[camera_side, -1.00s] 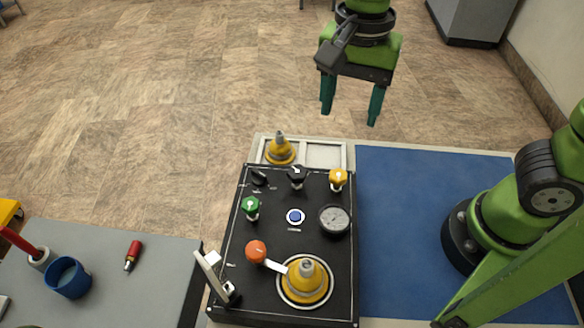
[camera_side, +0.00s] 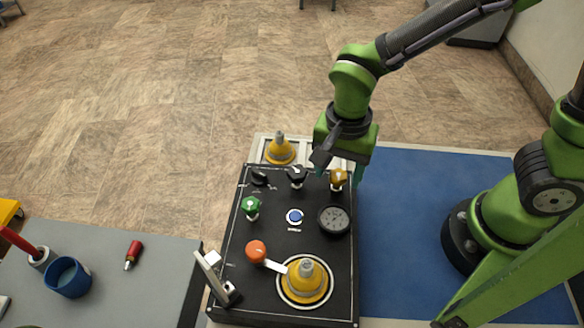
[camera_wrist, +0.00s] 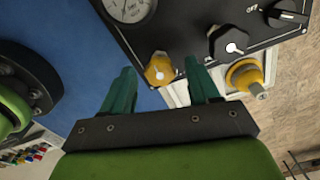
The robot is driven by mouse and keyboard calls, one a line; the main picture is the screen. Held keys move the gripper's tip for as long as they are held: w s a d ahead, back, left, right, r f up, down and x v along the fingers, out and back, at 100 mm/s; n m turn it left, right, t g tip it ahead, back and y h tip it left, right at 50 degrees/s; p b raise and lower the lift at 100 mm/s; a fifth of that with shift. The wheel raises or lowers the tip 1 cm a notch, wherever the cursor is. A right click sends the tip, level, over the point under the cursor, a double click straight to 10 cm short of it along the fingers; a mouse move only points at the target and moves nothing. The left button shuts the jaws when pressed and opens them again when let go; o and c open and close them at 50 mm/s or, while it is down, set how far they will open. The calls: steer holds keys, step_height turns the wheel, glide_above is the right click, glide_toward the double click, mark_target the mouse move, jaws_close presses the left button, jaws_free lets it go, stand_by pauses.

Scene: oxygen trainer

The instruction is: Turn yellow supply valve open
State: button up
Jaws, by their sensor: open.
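The yellow supply valve (camera_side: 338,178) is a knob with a white pointer mark at the upper right of the black panel (camera_side: 290,240). In the wrist view the yellow valve (camera_wrist: 159,69) lies between and just beyond my fingertips. My gripper (camera_side: 338,172) is open above the panel's upper right corner, over or close to the valve. In the wrist view my gripper (camera_wrist: 162,75) has its two teal fingers spread, with nothing held. The side view does not show clearly how far the fingertips are from the knob.
A black knob (camera_side: 296,175) is left of the valve; a gauge (camera_side: 334,220) is below it. A green knob (camera_side: 251,206), blue button (camera_side: 295,216), orange-knobbed lever (camera_side: 256,251) and yellow cone (camera_side: 305,279) are on the panel. Another yellow cone (camera_side: 279,151) stands behind. The blue mat (camera_side: 430,200) is clear.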

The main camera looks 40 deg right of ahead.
steer(key=shift+c, duration=0.2)
steer(key=c, duration=1)
steer(key=shift+n, duration=0.3)
steer(key=n, duration=1.1)
steer(key=shift+n, duration=0.3)
steer(key=n, duration=1.1)
steer(key=shift+n, duration=0.3)
